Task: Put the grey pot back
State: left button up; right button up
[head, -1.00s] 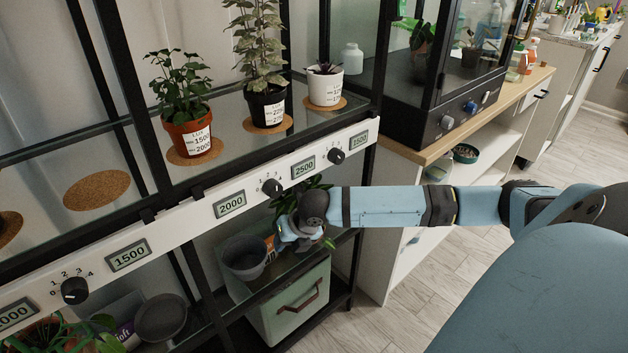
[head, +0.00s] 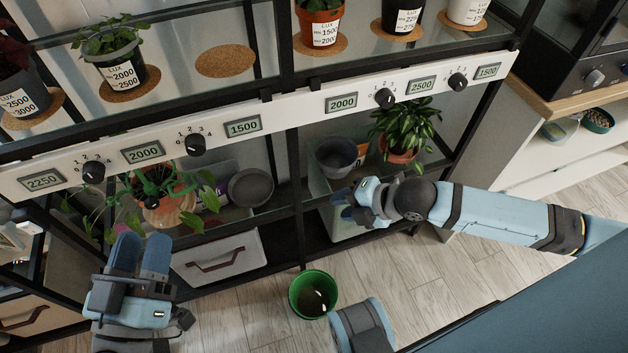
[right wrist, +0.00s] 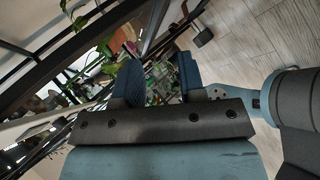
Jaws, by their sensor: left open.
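A dark grey pot (head: 336,158) stands on the lower glass shelf, left of a leafy plant in a terracotta pot (head: 400,150). A round grey pot or bowl (head: 250,187) also sits on the lower shelf, further left. An empty cork coaster (head: 225,61) lies on the upper shelf. My right gripper (head: 347,204) is in front of the shelf, just below the dark grey pot in the picture; its fingers are apart and hold nothing visible in the right wrist view (right wrist: 158,82). My left gripper (head: 141,255) is open and empty in front of the shelf at lower left.
Labelled plant pots stand on coasters above a white panel (head: 290,112) with knobs and displays. A trailing plant (head: 165,205) crowds the left of the lower shelf. A green bucket (head: 313,294) stands on the floor. Black shelf posts (head: 294,190) divide the shelf.

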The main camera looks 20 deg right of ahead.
jog(key=s+a+r+m+t+y, duration=0.25)
jog(key=a+r+m, duration=0.35)
jog(key=a, duration=0.3)
jog(key=s+a+r+m+t, duration=0.1)
jog(key=s+r+m+t, duration=0.2)
jog(key=r+m+t, duration=0.5)
notch_tip(320, 180, up, 5)
jog(key=m, duration=0.8)
jog(key=shift+a+r, duration=0.15)
jog(key=shift+a, duration=0.05)
jog(key=shift+s, duration=0.1)
